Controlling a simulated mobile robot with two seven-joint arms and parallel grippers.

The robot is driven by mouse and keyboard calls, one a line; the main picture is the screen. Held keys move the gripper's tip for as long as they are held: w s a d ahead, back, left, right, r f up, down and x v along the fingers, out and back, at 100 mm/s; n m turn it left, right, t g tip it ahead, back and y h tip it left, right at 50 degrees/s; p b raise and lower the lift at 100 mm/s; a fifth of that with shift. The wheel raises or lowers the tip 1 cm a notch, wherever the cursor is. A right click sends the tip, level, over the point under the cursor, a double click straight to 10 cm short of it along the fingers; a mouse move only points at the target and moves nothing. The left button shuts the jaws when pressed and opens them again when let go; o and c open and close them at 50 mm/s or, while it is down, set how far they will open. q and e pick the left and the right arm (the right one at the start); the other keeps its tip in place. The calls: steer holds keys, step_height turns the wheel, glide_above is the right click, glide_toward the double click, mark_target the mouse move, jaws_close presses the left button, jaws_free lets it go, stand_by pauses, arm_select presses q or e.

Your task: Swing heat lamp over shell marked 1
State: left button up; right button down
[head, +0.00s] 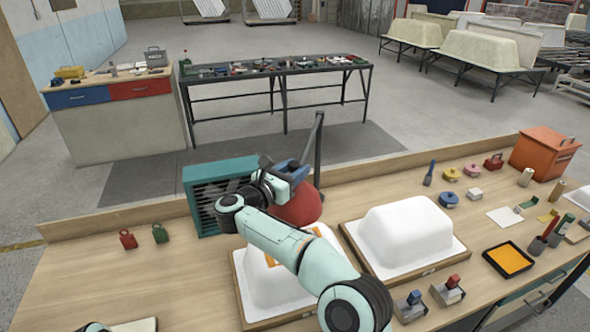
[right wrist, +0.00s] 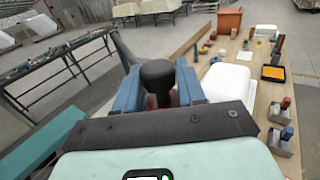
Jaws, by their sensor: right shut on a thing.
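The heat lamp has a red shade (head: 299,207) on a dark upright post (head: 318,150) at the bench's back edge. My right gripper (head: 287,169) is shut on its black knob (right wrist: 158,75), which sits between the blue fingers in the right wrist view. The shade hangs at the back of the left white shell (head: 262,284), whose orange marking is partly hidden by my arm. The right white shell (head: 405,232) is uncovered. I cannot read a number on either shell. My left gripper is not in view.
A teal louvred box (head: 200,207) stands directly left of the lamp. Red (head: 127,239) and green (head: 160,233) small items sit farther left. Tools, an orange tray (head: 508,260) and an orange box (head: 543,153) occupy the right side. The front left of the bench is mostly clear.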

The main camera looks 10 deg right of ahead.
steer(key=c, duration=0.8)
jaws_free()
steer(key=shift+d, duration=0.15)
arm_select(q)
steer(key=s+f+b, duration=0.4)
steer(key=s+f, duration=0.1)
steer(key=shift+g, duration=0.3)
arm_select(e)
steer(key=shift+v, duration=6.7)
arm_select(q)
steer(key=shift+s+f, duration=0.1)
